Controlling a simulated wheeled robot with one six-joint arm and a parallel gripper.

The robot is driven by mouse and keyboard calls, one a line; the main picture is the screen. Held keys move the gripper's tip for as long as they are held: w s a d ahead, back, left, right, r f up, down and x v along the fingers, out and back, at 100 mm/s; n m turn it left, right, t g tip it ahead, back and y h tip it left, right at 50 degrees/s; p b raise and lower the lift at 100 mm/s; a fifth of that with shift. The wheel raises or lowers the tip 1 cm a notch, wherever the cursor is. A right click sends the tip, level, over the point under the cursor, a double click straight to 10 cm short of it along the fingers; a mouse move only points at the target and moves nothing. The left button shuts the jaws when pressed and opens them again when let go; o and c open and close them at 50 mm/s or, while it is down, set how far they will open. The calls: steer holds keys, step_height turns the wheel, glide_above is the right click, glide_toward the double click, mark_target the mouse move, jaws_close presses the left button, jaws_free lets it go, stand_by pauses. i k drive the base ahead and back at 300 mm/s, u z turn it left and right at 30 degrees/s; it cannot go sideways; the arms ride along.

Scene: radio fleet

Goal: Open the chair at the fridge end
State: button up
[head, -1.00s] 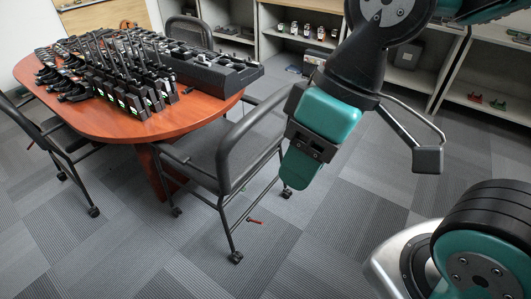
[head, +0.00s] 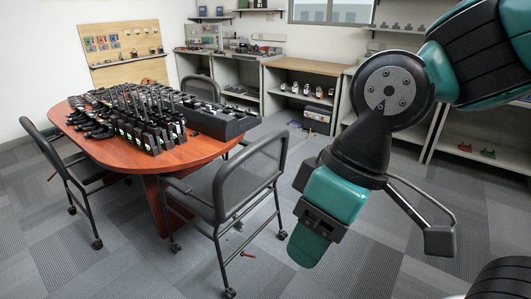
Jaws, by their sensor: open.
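Three dark chairs on casters stand around an oval reddish wooden table (head: 185,158). The nearest chair (head: 250,170) is at the table's right end, its back towards me and its seat partly at the table edge. Another chair (head: 45,150) is at the left side, and a third chair (head: 198,86) is behind the table, mostly hidden. No fridge shows, so I cannot tell which chair is at that end. My gripper (head: 309,243), teal and black, hangs to the right of the nearest chair, pointing down. It is open and holds nothing visible; its inner jaw faces are hard to see.
Many black radios (head: 145,120) and a long black charger (head: 215,120) cover the tabletop. Shelving (head: 290,100) lines the back wall below a window. A small red item (head: 248,254) lies on the carpet by the nearest chair.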

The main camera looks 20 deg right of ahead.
mark_target(222, 215)
steer(key=z, duration=0.3)
steer(key=i, duration=1.15)
steer(key=u, duration=0.2)
